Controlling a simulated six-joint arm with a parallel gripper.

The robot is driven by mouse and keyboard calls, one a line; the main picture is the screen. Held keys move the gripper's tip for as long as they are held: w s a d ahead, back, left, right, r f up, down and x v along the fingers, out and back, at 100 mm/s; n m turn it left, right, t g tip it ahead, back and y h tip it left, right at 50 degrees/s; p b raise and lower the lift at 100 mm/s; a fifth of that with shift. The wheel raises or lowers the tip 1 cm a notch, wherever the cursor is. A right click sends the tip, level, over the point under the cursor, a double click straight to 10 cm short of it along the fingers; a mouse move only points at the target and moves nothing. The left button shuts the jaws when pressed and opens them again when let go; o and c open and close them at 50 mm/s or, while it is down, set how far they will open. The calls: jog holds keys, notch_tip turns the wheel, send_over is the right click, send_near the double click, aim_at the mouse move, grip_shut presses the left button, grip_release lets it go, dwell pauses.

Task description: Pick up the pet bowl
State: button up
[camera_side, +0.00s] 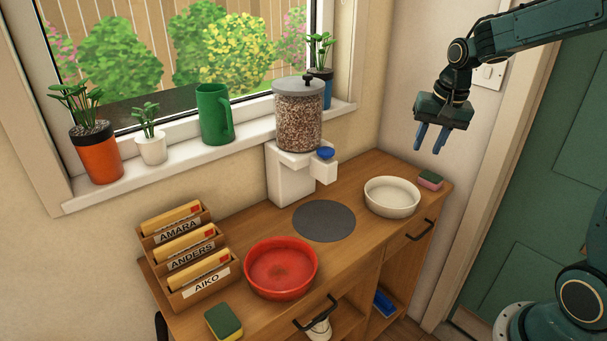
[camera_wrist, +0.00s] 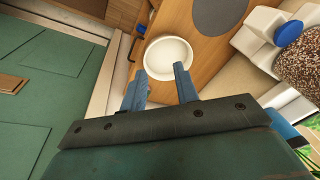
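Two bowls stand on the wooden counter in the side view. A white bowl (camera_side: 392,197) is near the right end, and a wider red bowl (camera_side: 281,268) is near the front left; both look empty. The white bowl also shows in the wrist view (camera_wrist: 168,57), just beyond the fingertips. The red bowl is not in the wrist view. My gripper (camera_side: 428,149) hangs above and to the right of the white bowl, fingers pointing down, apart and with nothing between them. In the wrist view my gripper (camera_wrist: 160,70) shows the same gap.
A round grey mat (camera_side: 323,221) lies between the bowls, in front of a kibble dispenser (camera_side: 298,117). A letter rack (camera_side: 187,257) and a yellow-green sponge (camera_side: 224,321) stand left. A wall and green door (camera_side: 545,190) are right.

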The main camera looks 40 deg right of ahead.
jog(key=w+d+f+m+g, duration=0.1)
jog(key=w+d+f+m, duration=0.2)
jog(key=d+f, duration=0.7)
jog(key=shift+d+m+y, duration=0.25)
jog(key=shift+m+y, duration=0.15)
jog(key=shift+m, duration=0.3)
jog(key=shift+f, duration=0.15)
send_over(417, 199)
jog(key=shift+s+a+f, duration=0.1)
jog(key=shift+s+f, duration=0.05)
jog(key=shift+f, duration=1.25)
jog(key=shift+s+a+f, duration=0.1)
jog(key=shift+f, duration=1.3)
jog(key=shift+s+a+f, duration=0.1)
jog(key=shift+s+f, duration=0.05)
jog(key=shift+f, duration=1.25)
jog(key=shift+w+f, duration=0.15)
jog(key=shift+f, duration=1.15)
jog(key=shift+w+f, duration=0.15)
jog(key=shift+f, duration=1.1)
jog(key=shift+c, duration=0.2)
grip_shut()
